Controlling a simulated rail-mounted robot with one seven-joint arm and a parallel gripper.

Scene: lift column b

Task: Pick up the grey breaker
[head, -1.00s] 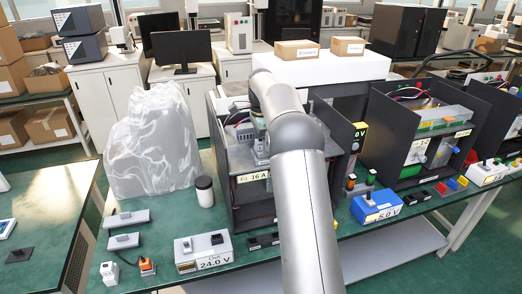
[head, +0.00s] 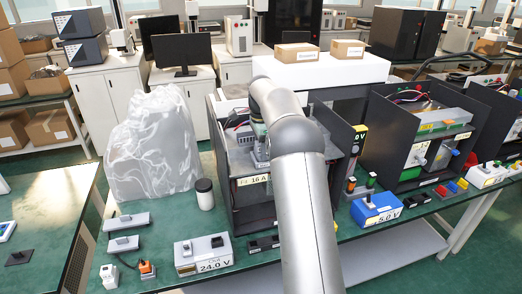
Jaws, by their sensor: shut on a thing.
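My arm reaches forward into the open black enclosure marked 16 A. My gripper (head: 261,143) is small in the head view, partly hidden behind my own arm. It is shut on what looks like the grey breaker (head: 262,158), a small grey block just above the enclosure's metal panel. My arm covers part of the hold. I cannot tell whether the breaker touches the panel.
Dark side walls of the enclosure (head: 337,135) flank the arm. A blue 5.0 V box (head: 376,212) stands to the right. Green bench top shows between them.

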